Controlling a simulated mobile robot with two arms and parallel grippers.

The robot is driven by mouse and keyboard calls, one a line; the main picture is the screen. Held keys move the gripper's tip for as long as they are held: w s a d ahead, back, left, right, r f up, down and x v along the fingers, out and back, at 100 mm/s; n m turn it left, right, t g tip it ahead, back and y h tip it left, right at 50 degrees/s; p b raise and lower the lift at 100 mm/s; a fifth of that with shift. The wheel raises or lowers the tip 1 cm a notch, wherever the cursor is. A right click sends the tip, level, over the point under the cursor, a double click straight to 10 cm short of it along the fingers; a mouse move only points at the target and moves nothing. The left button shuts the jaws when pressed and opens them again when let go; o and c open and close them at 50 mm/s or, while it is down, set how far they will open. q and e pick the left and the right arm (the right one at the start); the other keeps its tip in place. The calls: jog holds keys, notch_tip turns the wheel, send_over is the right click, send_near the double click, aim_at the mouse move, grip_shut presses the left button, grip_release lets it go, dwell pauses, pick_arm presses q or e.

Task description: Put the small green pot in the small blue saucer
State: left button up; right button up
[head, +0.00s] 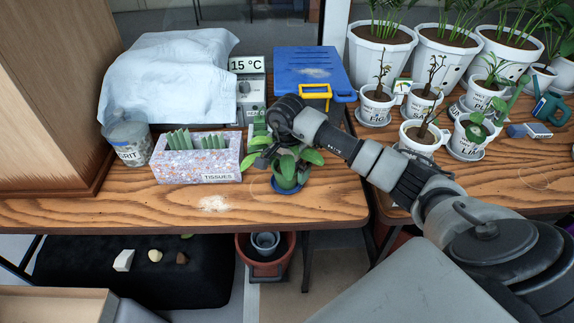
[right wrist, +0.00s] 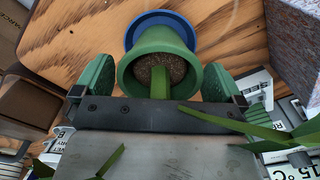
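The small green pot (head: 286,182) stands upright near the front edge of the left table, with a leafy plant in it. In the right wrist view the green pot (right wrist: 160,50) sits between the two green finger pads of my right gripper (right wrist: 159,84), which look closed against its rim. The small blue saucer (right wrist: 160,17) shows behind and beneath the pot; only part of its rim is visible. I cannot tell whether the pot rests in it or is just above. In the head view leaves partly hide my right gripper (head: 268,150). My left gripper is not in view.
A tissue box (head: 200,165) stands just left of the pot, with a grit jar (head: 128,143) beyond it. Several white pots (head: 380,105) fill the right table.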

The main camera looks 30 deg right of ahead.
notch_tip(320, 180, up, 12)
jog(key=shift+r, duration=0.2)
dwell(0.4)
